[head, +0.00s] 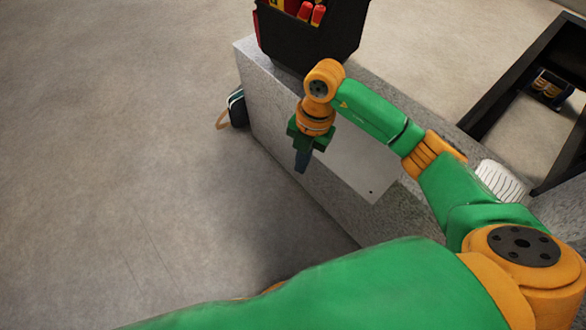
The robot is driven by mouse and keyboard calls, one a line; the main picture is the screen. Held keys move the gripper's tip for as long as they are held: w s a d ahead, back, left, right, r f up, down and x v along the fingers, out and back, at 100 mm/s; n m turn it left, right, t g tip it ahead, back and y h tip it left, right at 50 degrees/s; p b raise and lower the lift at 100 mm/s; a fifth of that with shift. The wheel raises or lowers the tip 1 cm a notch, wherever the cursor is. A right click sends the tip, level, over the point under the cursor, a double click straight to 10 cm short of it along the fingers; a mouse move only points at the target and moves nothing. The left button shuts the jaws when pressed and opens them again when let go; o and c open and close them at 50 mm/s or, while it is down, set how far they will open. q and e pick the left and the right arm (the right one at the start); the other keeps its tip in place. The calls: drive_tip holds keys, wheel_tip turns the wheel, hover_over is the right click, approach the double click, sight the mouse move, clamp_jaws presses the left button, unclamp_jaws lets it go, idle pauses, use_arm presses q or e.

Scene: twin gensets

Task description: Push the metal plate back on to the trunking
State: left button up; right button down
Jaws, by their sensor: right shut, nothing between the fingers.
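The trunking (258,88) is a long grey speckled block running from the upper middle down to the right. A pale, smooth metal plate (362,165) lies against its near side, with a small dark hole by its lower right corner. My right gripper (301,166) points down at the plate's left end, its fingers shut and empty. I cannot tell whether the fingers touch the plate. The gripper and forearm hide the plate's left and upper edges. My left gripper is not in view.
A black tool bag (310,35) with red and yellow handled tools stands on the trunking's far end. A dark item with a tan strap (237,108) sits beside that end. A black frame (525,75) is at the right. The floor at the left is clear.

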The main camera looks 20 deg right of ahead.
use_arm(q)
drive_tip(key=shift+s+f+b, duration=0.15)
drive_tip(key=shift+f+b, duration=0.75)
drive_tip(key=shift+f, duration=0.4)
use_arm(e)
drive_tip(key=w+d+f+h, duration=0.1)
drive_tip(key=w+d+f, duration=0.2)
drive_tip(key=d+f, duration=0.3)
drive_tip(key=shift+w+f+m+t+h, duration=0.35)
drive_tip(key=shift+f+m+t+h, duration=0.05)
drive_tip(key=shift+f, duration=1.15)
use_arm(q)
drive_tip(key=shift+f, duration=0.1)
use_arm(e)
drive_tip(key=shift+d, duration=0.1)
